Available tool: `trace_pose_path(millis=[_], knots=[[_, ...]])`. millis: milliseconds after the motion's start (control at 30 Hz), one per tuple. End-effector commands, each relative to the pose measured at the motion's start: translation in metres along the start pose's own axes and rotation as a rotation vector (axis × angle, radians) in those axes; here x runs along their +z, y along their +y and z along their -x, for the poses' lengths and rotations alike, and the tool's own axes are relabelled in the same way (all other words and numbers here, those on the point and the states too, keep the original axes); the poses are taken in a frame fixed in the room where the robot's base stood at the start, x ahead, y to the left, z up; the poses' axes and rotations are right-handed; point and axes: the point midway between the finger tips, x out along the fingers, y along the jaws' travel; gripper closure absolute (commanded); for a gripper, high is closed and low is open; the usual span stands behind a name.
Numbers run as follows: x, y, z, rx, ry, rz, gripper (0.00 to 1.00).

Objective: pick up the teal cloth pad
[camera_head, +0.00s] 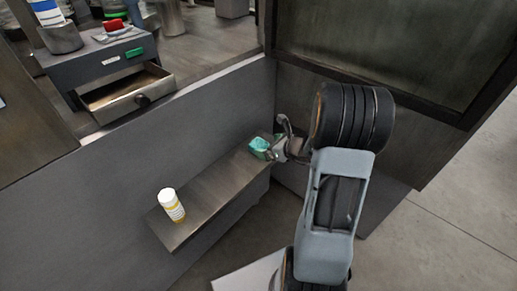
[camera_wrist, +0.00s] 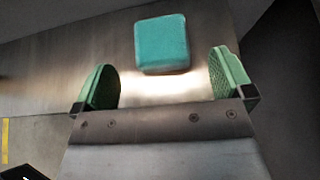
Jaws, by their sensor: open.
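The teal cloth pad (camera_wrist: 162,44) lies on a narrow metal shelf, ahead of and between my two green fingertips in the wrist view. In the head view the pad (camera_head: 259,145) is at the far right end of the shelf. My gripper (camera_wrist: 163,85) is open, with one green finger on each side and nothing between them. In the head view my gripper (camera_head: 272,148) is right at the pad and partly overlaps it. I cannot tell whether a finger touches the pad.
The metal shelf (camera_head: 215,196) runs along a grey wall. A white bottle with a yellow label (camera_head: 171,205) stands near its left end. An open drawer (camera_head: 125,94) with a dark knob is at upper left. A dark framed panel (camera_head: 400,50) rises behind my arm. The middle shelf is clear.

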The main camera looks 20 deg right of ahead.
Motion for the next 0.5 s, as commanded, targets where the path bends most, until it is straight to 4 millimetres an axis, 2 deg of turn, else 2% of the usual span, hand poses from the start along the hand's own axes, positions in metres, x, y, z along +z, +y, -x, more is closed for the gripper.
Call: trace_pose_path(millis=[133, 300, 500], knots=[[-0.001, 0.001, -0.012, 0.003, 0.0, 0.002, 0.01], [0.0, 0.0, -0.036, 0.004, 0.0, 0.002, 0.01], [0.001, 0.0, -0.052, 0.001, 0.001, 0.002, 0.01]])
